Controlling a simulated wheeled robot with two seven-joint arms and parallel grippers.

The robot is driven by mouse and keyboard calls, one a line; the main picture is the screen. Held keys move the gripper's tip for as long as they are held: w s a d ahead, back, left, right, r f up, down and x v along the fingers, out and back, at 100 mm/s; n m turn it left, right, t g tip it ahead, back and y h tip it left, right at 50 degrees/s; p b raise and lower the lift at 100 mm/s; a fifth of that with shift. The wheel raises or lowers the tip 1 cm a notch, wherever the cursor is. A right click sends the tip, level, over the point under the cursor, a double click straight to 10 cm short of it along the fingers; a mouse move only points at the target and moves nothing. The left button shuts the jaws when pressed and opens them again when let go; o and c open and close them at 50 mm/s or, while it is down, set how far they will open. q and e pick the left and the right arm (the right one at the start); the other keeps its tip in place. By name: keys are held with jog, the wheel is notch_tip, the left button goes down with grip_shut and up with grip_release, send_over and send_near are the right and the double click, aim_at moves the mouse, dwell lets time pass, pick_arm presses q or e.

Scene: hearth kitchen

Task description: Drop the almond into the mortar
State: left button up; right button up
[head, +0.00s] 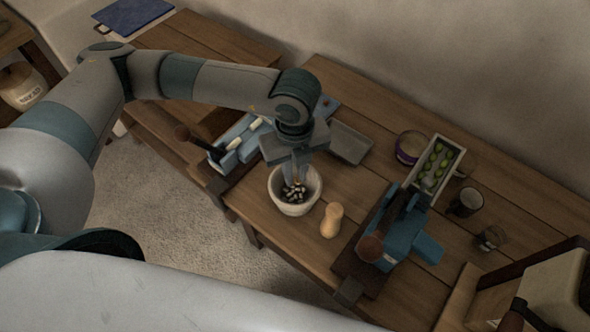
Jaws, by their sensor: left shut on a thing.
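The mortar (296,209) is a pale round bowl on the wooden table, near its front edge. Several small dark and pale pieces lie inside it. My left gripper (296,181) points down right over the bowl, with its fingertips at or just above the opening. It is shut on a small brownish thing, which I take for the almond; the fingers mostly hide it. I cannot tell whether the fingertips touch the pieces in the bowl. My right gripper is not in view.
A pale wooden pestle-like piece (332,220) stands just right of the mortar. A blue device with a dark lever (405,239) is further right. A box of green items (433,170), a purple-banded tin (409,148) and dark cups (466,201) stand behind. A grey tray (349,143) lies behind the mortar.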

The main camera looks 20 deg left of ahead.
pick_arm(q)
jog(key=shift+f, duration=0.25)
jog(key=o, duration=0.8)
jog(key=shift+r+p, duration=0.75)
jog(key=shift+r, duration=1)
jog(key=shift+r+p, duration=1.2)
jog(key=shift+r, duration=1.6)
jog(key=shift+s+f, duration=0.1)
jog(key=shift+s, duration=0.05)
